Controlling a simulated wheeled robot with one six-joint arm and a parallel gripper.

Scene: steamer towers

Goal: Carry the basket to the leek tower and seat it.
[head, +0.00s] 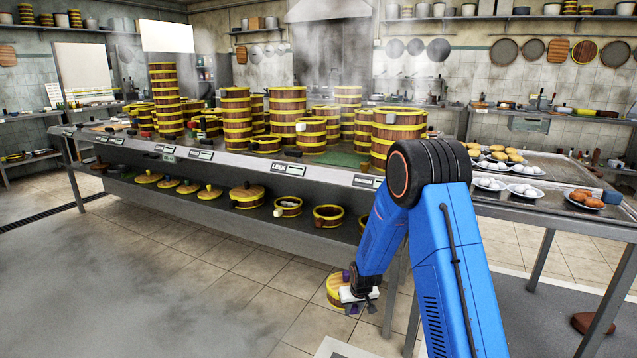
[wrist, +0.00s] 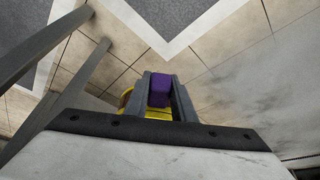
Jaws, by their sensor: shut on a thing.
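My gripper (head: 358,294) is low in front of the counter, below its top, in the head view. It is shut on the purple knob of a round wooden basket (head: 335,291) with yellow bands. In the wrist view the purple knob (wrist: 160,90) sits between my two fingers, with a bit of yellow rim below it; most of the basket is hidden there. Several towers of yellow-banded steamers stand on the counter. A small label (head: 289,169) on the counter's front edge seems to read "LEEK"; I cannot tell for sure which tower it marks.
The steel counter (head: 230,160) has a lower shelf with lids and small baskets (head: 328,216). A wide tower (head: 397,135) stands at its near right end. A side table (head: 540,212) holds plates of food at right. Grey counter legs are close by. The tiled floor at left is clear.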

